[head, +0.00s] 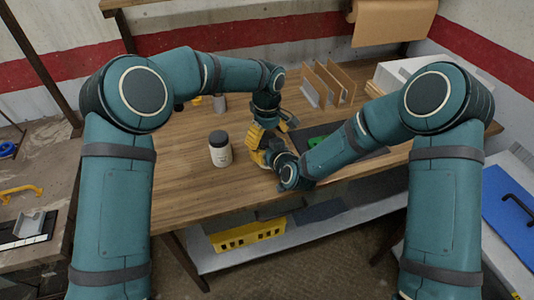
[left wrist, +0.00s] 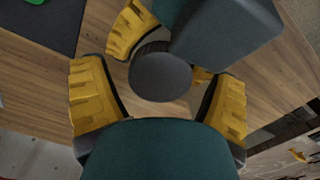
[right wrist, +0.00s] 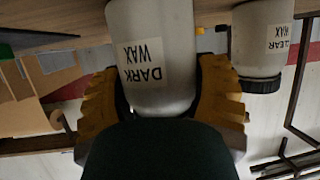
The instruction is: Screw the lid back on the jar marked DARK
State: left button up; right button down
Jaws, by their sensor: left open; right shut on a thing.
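The jar marked DARK WAX (right wrist: 147,75) is a pale jar standing on the bench, between the yellow fingers of my right gripper (right wrist: 160,95), which is shut on it. In the left wrist view a dark round lid with a ribbed edge (left wrist: 160,77) sits at the jar's top; I cannot tell how tightly it is seated. My left gripper (left wrist: 160,102) is open above, its fingers on either side of the lid and apart from it. In the head view the grippers and wrists hide this jar.
A second white jar with a black lid (head: 220,148), marked CLEAR WAX in the right wrist view (right wrist: 262,40), stands close by. Brown upright dividers (head: 328,84) stand behind, and a dark mat (head: 365,153) lies to the right. The bench's front left is clear.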

pick_arm(q)
jog(key=c, duration=1.3)
jog(key=m, duration=0.6)
jog(key=shift+m, duration=0.3)
jog(key=o, duration=1.3)
jog(key=shift+c, duration=0.2)
jog(key=shift+r, duration=2.3)
jog(key=shift+o, duration=0.2)
